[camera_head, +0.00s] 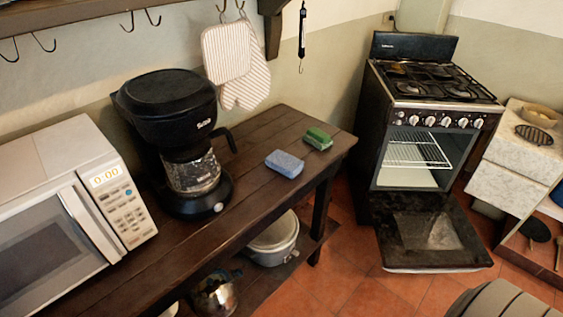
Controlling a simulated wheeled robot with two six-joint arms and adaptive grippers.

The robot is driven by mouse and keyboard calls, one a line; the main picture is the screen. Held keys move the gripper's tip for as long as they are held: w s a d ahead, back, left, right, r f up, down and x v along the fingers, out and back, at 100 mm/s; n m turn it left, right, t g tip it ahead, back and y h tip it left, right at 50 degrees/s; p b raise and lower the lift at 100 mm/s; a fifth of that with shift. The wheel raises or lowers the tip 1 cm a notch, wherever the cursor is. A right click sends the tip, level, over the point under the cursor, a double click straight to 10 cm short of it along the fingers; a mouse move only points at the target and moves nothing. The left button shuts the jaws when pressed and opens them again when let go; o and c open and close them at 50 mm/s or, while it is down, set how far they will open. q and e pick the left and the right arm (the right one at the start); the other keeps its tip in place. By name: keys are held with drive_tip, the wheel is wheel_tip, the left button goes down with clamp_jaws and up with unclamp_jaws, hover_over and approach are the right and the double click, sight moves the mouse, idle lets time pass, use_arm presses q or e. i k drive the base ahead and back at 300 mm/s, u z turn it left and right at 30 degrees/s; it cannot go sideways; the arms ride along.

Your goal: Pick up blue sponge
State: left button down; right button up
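The blue sponge (284,164) lies flat on the dark wooden table (262,137), near its front edge and to the right of the coffee maker. A green sponge (318,139) lies a little behind it and to its right, apart from it. Neither of my grippers shows in the head view.
A black coffee maker (178,105) and a white microwave (62,215) stand on the table to the left. Pots (274,240) sit on the lower shelf. The stove (433,95) on the right has its oven door (430,232) open low over the tiled floor.

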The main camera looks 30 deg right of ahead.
sight(285, 164)
drive_tip(key=u, duration=2.75)
drive_tip(key=k, duration=1.2)
drive_tip(key=z, duration=1.55)
